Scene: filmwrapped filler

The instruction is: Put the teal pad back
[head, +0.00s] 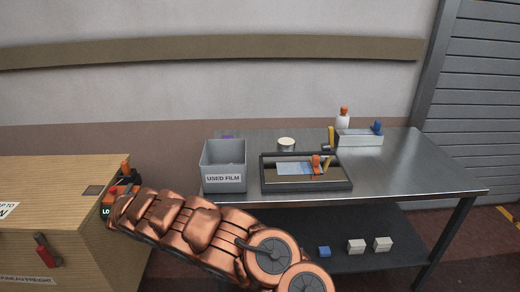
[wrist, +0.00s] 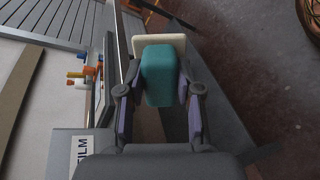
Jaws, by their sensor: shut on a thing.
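In the wrist view, the teal pad (wrist: 159,78) sits between the two fingers of my gripper (wrist: 160,92), which is shut on it. A cream block or plate (wrist: 174,43) shows directly beyond the pad's far end; I cannot tell whether it is joined to the pad. In the head view my arm crosses the lower middle; the gripper and the pad do not show there.
A metal table (head: 420,170) holds a grey used-film bin (head: 222,182), a dark-framed tray (head: 305,187), a small bin (head: 358,140) and a white bottle (head: 343,123). Its lower shelf (head: 345,227) carries a blue block (head: 323,252) and two pale boxes (head: 356,246). A wooden cabinet (head: 60,205) stands left.

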